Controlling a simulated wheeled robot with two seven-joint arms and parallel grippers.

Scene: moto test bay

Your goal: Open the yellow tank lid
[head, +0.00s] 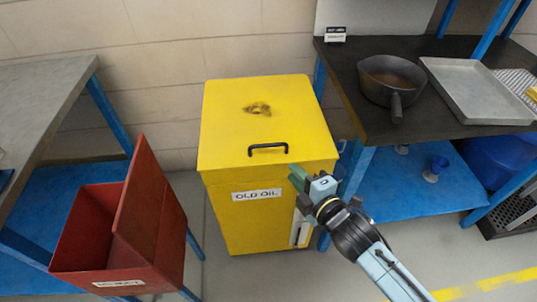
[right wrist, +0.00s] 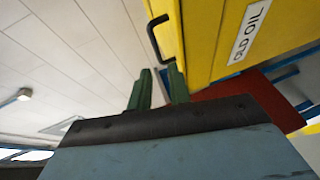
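The yellow tank (head: 245,215), labelled OLD OIL, stands against the wall. Its yellow lid (head: 225,110) lies flat and closed on top, with a dark stain. A black handle (head: 268,149) is on the lid near its front edge; it also shows in the right wrist view (right wrist: 157,38). My right gripper (head: 295,175) is in front of the tank's right front corner, to the right of and a little below the handle. In the right wrist view its two green fingers (right wrist: 160,80) stand apart with nothing between them, short of the handle. My left gripper is not in view.
A red bin (head: 75,240) with a raised lid stands front left of the tank. A grey-topped bench (head: 45,100) is at left. At right, a dark-topped bench (head: 350,75) holds a pan (head: 385,78) and metal tray (head: 475,92). Space above the tank lid is clear.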

